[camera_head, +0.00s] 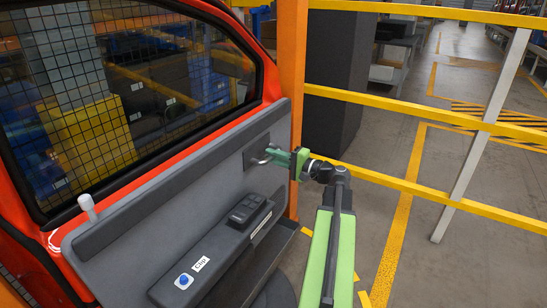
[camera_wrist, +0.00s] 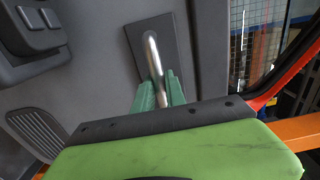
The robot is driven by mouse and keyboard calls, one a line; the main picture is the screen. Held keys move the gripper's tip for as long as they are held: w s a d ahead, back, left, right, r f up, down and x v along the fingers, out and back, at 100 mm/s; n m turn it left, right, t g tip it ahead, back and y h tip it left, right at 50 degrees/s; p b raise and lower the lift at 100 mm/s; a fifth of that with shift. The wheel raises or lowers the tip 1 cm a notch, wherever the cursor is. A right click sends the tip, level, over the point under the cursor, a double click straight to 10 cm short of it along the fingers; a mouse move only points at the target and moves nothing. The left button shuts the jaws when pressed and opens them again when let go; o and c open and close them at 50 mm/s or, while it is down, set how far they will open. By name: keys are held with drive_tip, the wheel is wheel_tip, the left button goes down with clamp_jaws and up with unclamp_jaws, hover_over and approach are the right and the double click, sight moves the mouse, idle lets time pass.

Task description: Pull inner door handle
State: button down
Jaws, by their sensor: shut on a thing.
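The inner door handle (camera_wrist: 153,55) is a silver lever on a dark plate set in the grey door panel. In the head view the handle (camera_head: 262,160) shows at the right part of the panel, partly hidden by my gripper. My gripper (camera_head: 277,157) has green fingers and reaches the handle from the right. In the wrist view my gripper (camera_wrist: 158,88) has a finger on each side of the lever's lower part and is shut on it. The lever's top end stays visible above the fingers. The door (camera_head: 150,215) has an orange-red frame and a meshed window.
An armrest with switches (camera_head: 245,210) and a blue button (camera_head: 184,281) juts from the panel below the handle. An orange post (camera_head: 291,70) stands just behind my gripper. Yellow rails (camera_head: 420,105) run to the right. A white knob (camera_head: 87,204) sits at the panel's left.

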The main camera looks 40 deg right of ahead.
drive_tip(key=shift+w+a, duration=0.25)
drive_tip(key=shift+w, duration=0.3)
unclamp_jaws()
idle(0.7)
idle(0.4)
drive_tip(key=v, duration=0.9)
idle(0.5)
